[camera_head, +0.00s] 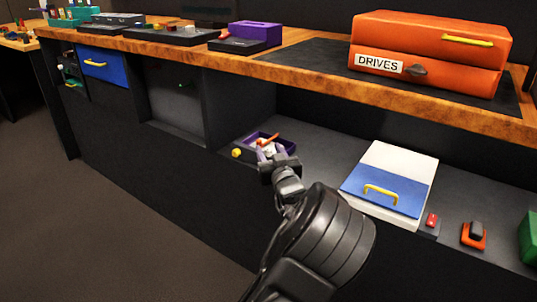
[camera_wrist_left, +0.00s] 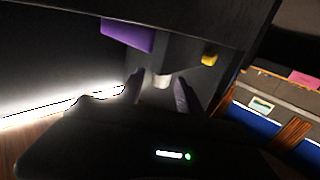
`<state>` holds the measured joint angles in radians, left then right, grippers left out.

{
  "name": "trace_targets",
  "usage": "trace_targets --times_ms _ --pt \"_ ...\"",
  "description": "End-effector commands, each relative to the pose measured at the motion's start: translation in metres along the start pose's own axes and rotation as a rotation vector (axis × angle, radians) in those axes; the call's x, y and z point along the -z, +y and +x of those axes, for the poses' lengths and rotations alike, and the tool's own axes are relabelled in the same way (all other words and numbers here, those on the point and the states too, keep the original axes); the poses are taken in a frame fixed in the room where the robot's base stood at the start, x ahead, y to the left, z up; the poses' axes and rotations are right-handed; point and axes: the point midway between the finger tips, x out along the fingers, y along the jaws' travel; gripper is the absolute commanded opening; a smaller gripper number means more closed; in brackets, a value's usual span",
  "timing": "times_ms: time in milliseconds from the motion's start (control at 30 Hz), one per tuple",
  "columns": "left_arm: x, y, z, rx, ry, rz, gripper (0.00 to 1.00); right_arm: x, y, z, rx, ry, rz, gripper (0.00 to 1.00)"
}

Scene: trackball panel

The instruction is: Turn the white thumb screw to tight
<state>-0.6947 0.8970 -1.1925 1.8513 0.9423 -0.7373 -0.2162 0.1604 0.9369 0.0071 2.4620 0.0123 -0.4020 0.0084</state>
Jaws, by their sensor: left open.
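The white thumb screw (camera_head: 268,149) shows as a small white piece at the purple-edged trackball panel (camera_head: 250,139) on the lower shelf. In the left wrist view the white screw (camera_wrist_left: 161,80) is a pale, dim knob between the fingertips. My left gripper (camera_head: 269,154) reaches to the panel's front with its fingers open around the screw. In the wrist view the two fingers (camera_wrist_left: 158,90) stand on either side of it, and contact cannot be told. My gripper partly hides the panel. My right gripper does not show.
A yellow knob (camera_head: 236,153) sits just left of the screw, and an orange-red stick (camera_head: 269,139) is behind it. A white and blue box (camera_head: 405,160) stands right on the shelf. The wooden counter (camera_head: 310,62) overhangs the shelf, with an orange DRIVES box (camera_head: 435,40) on it.

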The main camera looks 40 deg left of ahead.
Motion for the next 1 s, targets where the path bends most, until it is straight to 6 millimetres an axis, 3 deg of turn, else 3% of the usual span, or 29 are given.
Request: trace_targets --times_ms 367,900,1000 --pt "0.0004 -0.0002 0.0101 0.0 0.0 0.002 0.43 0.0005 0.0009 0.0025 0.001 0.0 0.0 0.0" --pt "0.0003 -0.0003 0.0098 0.0 0.0 0.001 0.0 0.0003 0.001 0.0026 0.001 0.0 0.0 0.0" --pt "0.0003 -0.0003 0.0098 0.0 0.0 0.001 0.0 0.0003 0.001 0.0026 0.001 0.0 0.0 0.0"
